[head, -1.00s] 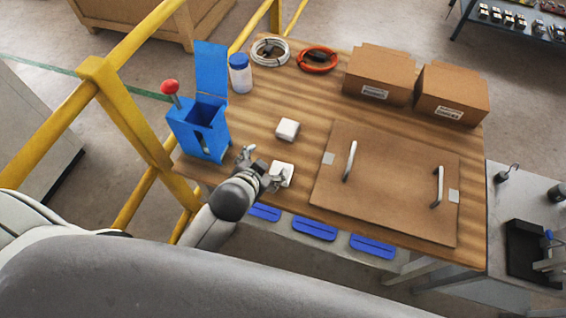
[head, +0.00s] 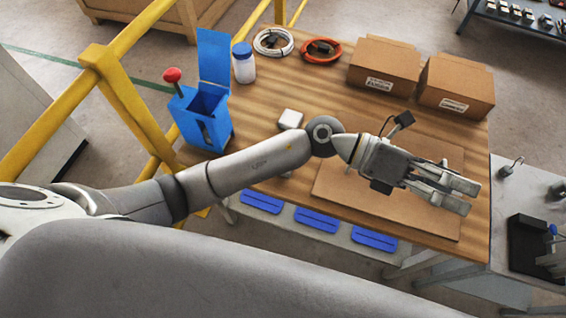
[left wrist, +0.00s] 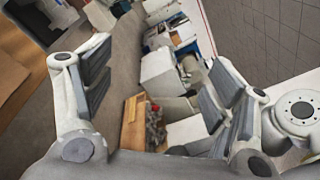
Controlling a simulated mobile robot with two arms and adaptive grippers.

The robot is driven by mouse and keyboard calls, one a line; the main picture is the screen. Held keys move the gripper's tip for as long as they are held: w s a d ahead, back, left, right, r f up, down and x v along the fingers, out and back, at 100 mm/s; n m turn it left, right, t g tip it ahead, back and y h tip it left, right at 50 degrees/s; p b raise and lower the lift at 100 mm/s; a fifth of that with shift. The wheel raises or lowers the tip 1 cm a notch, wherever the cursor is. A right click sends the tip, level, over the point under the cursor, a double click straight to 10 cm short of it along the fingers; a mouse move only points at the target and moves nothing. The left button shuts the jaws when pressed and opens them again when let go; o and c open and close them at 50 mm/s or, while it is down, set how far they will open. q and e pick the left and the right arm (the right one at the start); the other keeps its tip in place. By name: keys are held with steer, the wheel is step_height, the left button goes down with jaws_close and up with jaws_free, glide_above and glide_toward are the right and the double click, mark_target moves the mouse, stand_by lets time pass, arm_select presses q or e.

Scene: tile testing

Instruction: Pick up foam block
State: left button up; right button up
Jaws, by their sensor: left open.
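A small white block (head: 291,119), which looks like the foam block, lies on the wooden table just behind my left arm. A second white block seen earlier nearer the front edge is now almost wholly hidden by that arm. My left gripper (head: 472,198) is open and empty above the right part of the brown board, well to the right of the white block. In the left wrist view its open fingers (left wrist: 160,78) have nothing between them, and no foam block shows there.
Two cardboard boxes (head: 384,67) stand at the back right. A blue box (head: 203,120), a white bottle (head: 243,65) and cable coils (head: 321,50) are at the left and back. Yellow rails (head: 125,100) stand left.

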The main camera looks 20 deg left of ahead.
arm_select(q)
steer(key=a+f+m+g+y, duration=0.1)
steer(key=a+f+m+y, duration=0.3)
steer(key=f+y, duration=0.3)
steer(key=a+f+m+g+y, duration=0.1)
steer(key=a+f+m+y, duration=0.25)
steer(key=f, duration=0.45)
steer(key=w+a+f+t+y, duration=0.1)
steer(key=w+a+t+y, duration=0.2)
steer(key=a, duration=0.4)
steer(key=w+a+y, duration=0.4)
steer(key=a+y, duration=0.1)
steer(key=a, duration=0.2)
steer(key=w+a+f+t+y, duration=0.1)
steer(key=w+a+t+y, duration=0.2)
steer(key=a, duration=0.4)
steer(key=shift+m+g+y, duration=0.45)
steer(key=shift+g+y, duration=0.1)
steer(key=shift+g, duration=0.15)
steer(key=x, duration=0.1)
steer(key=b+x, duration=0.1)
steer(key=x, duration=0.3)
steer(key=shift+w+d+f, duration=0.15)
steer(key=shift+d, duration=0.15)
steer(key=shift+w+d+p+x, duration=0.1)
steer(key=shift+d+p+x, duration=0.1)
steer(key=shift+x, duration=1.15)
steer(key=shift+w+d+p+x, duration=0.15)
steer(key=shift+x, duration=1.2)
steer(key=shift+f, duration=0.15)
